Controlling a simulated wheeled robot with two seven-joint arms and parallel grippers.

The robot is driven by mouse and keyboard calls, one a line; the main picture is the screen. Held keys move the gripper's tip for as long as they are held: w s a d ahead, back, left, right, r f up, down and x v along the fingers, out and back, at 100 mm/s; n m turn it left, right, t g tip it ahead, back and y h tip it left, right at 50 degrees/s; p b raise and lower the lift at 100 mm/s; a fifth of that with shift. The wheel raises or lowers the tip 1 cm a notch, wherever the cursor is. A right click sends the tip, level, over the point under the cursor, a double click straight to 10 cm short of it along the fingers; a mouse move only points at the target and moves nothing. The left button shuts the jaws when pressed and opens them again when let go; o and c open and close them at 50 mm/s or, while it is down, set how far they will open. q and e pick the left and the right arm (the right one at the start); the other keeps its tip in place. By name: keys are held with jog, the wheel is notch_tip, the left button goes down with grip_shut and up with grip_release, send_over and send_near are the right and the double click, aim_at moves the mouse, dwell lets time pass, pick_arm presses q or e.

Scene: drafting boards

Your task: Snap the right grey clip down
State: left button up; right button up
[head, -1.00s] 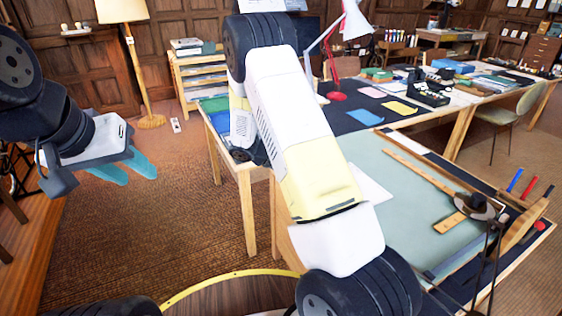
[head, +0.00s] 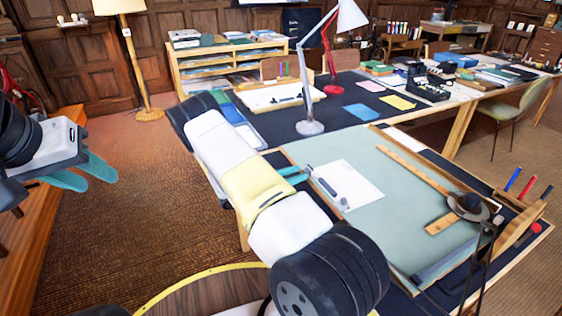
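A green drafting board (head: 385,215) lies on the near desk. A white sheet (head: 362,188) lies on its left part. A small dark grey piece (head: 328,187) and a small light round piece (head: 344,201) sit on the sheet; I cannot tell which is the right grey clip or whether it is up or down. My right gripper (head: 294,175) is at the board's left edge, teal fingertips toward the sheet, just left of the grey piece. Its arm hides much of it, so its opening is unclear. My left gripper (head: 88,172) is open and empty, far left of the desk.
Pens stand at the right edge. A lamp with a white base (head: 310,127) stands behind the board. Open floor lies left of the desk.

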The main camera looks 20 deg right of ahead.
jog(key=shift+d, duration=0.75)
grip_shut()
